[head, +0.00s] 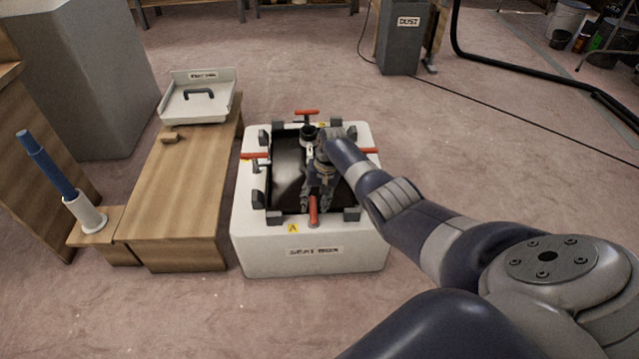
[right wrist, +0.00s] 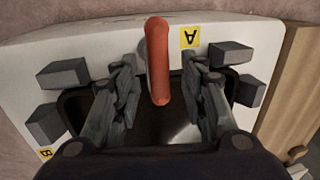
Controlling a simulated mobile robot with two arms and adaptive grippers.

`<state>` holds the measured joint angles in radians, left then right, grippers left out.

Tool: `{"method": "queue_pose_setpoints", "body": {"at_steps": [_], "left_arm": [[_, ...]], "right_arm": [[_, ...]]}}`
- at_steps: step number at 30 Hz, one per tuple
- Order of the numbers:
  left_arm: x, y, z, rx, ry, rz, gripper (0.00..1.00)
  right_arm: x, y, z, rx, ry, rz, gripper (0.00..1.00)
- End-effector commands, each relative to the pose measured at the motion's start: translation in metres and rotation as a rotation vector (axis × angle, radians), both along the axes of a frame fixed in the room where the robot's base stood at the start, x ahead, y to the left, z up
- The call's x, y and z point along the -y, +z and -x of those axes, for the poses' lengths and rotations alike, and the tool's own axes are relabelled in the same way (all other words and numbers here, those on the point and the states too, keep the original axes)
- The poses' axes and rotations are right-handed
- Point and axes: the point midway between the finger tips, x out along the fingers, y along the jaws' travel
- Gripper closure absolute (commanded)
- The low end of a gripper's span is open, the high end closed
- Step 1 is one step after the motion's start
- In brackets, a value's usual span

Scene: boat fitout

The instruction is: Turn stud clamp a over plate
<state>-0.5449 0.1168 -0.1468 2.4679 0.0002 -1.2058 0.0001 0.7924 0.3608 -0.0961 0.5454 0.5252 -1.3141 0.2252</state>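Stud clamp a is the orange-red handle (head: 313,211) beside the yellow A label on the front rim of the white seat box (head: 262,240). In the right wrist view the clamp handle (right wrist: 158,62) runs from the white rim to over the dark opening. My right gripper (head: 316,203) points down at it. Its open fingers (right wrist: 164,85) stand on either side of the handle, with gaps on both sides. A dark glossy surface, apparently the plate (head: 288,172), fills the opening; my arm partly hides it. My left gripper is not in view.
Other red clamp handles sit on the left (head: 255,155), far (head: 307,112) and right (head: 371,150) rims. Dark blocks surround the opening. Floor to the right is mostly clear.

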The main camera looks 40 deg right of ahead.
Motion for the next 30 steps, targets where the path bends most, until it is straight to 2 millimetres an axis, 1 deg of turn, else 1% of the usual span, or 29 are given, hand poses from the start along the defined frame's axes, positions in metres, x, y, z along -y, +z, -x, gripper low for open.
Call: {"method": "queue_pose_setpoints", "body": {"at_steps": [8,15,18,23,30], "left_arm": [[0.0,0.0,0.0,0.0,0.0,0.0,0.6],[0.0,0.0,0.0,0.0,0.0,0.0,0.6],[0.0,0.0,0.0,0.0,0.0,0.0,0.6],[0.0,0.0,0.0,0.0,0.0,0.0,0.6],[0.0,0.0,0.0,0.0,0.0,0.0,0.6]], "right_arm": [[0.007,0.036,0.004,0.003,0.002,0.003,0.6],[0.014,0.079,0.007,0.004,0.001,0.002,0.6],[0.016,0.093,0.008,0.004,0.001,0.001,0.6],[0.017,0.104,0.01,0.003,0.002,0.0,0.6],[0.018,0.106,0.01,0.002,0.002,0.0,0.6]]}}
